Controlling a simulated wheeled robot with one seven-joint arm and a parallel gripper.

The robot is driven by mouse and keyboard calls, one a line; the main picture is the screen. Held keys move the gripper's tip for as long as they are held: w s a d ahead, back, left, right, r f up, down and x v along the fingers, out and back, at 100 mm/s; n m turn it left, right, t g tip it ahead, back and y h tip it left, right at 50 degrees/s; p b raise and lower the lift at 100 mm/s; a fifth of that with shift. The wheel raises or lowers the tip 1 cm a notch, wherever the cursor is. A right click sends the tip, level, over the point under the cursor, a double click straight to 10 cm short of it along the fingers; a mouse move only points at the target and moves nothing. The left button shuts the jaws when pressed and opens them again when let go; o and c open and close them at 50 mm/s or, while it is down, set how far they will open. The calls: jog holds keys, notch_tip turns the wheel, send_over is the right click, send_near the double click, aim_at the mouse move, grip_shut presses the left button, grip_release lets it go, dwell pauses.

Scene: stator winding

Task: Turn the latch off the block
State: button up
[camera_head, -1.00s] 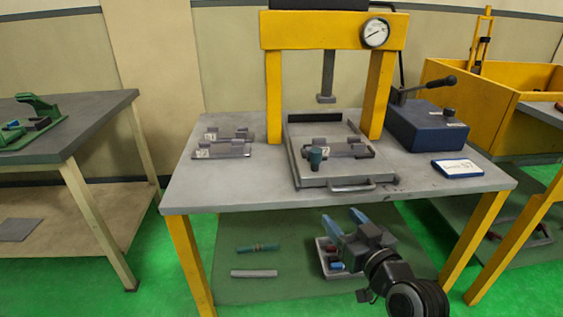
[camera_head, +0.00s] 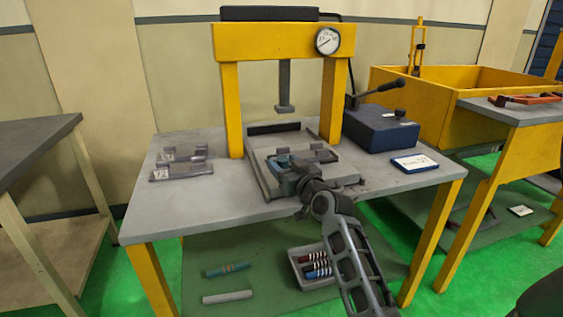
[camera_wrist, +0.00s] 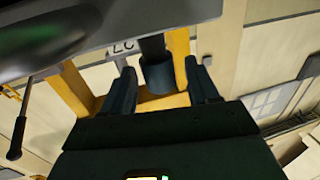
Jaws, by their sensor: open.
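My gripper (camera_head: 284,164) is over the sliding tray (camera_head: 258,177) under the press, at the left end of the grey block (camera_head: 318,156). In the wrist view my gripper (camera_wrist: 160,90) is open, with a dark teal cylinder (camera_wrist: 157,70), seemingly the latch's knob, between its two fingers. I cannot tell whether either finger touches it. The gripper hides the knob and the block's left end in the head view, so the latch's angle cannot be seen.
The yellow press frame (camera_head: 230,110) stands behind, its ram (camera_head: 284,88) above the tray. Two grey fixtures (camera_head: 182,170) lie at the table's left. A blue lever box (camera_head: 380,128) and a labelled card (camera_head: 415,163) are on the right. A parts bin (camera_head: 312,268) is on the lower shelf.

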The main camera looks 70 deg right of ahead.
jog(key=shift+w+d, duration=0.45)
jog(key=shift+w, duration=0.05)
grip_shut()
dwell(0.3)
